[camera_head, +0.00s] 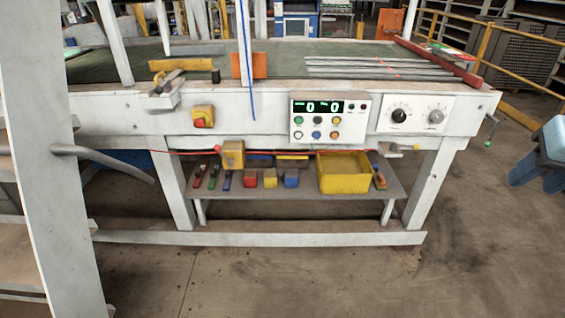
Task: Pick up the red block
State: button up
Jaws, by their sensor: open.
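Several small coloured blocks stand on a grey lower shelf (330,193) under a white workbench. Narrow red (198,181), green and blue pieces lie further left on the shelf. Which red piece the task means, I cannot tell. My gripper is not in view.
A yellow bin (343,173) stands on the shelf's right part. The white bench (260,95) overhangs the shelf and carries a control panel (328,119). A grey post (50,150) stands close at left. A blue stool (545,155) is at right. The front floor is clear.

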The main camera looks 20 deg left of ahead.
aim_at(250, 178)
jog(key=u, duration=0.15)
jog(key=i, duration=0.95)
jog(key=u, duration=0.65)
